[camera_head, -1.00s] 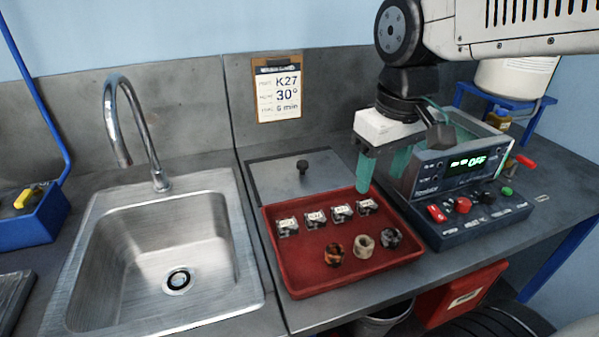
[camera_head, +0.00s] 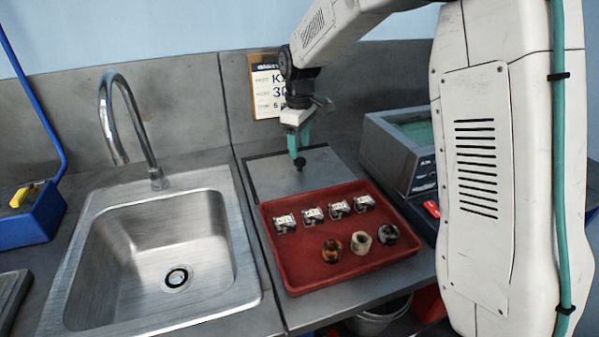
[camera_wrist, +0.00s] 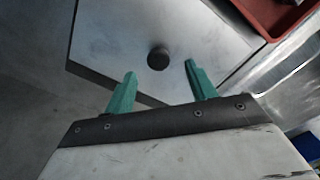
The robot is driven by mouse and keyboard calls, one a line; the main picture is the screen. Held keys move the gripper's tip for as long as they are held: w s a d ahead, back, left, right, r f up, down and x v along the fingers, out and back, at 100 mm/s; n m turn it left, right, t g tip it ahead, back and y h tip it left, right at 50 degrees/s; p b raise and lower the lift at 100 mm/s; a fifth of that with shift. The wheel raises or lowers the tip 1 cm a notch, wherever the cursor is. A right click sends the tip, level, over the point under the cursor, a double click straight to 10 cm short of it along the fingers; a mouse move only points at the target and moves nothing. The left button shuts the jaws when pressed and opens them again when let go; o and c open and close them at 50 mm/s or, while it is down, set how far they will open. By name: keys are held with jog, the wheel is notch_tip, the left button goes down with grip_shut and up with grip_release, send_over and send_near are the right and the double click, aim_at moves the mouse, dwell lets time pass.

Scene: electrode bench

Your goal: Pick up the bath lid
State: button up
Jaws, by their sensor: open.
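The bath lid (camera_head: 320,172) is a flat grey plate with a small black knob (camera_head: 300,162). It lies on the bench behind the red tray. It also shows in the wrist view as a grey plate (camera_wrist: 205,40) with a round dark knob (camera_wrist: 158,58). My gripper (camera_head: 297,150) has teal fingers and is above the lid near the knob. In the wrist view my gripper (camera_wrist: 158,82) is open and empty, with the knob beyond and between its fingertips. The head view does not clearly show the gap between fingers and knob.
The red tray (camera_head: 290,285) holds several labelled clips and three ring-like parts in front of the lid. A sink (camera_head: 245,285) is at the left. The bath device (camera_head: 385,150) stands at the right, partly hidden by my arm. A clipboard (camera_head: 265,95) leans on the wall behind.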

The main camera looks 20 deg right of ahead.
aim_at(300, 159)
notch_tip(300, 159, down, 6)
jog(key=shift+w+d+f, duration=0.1)
jog(key=shift+w, duration=0.05)
grip_shut()
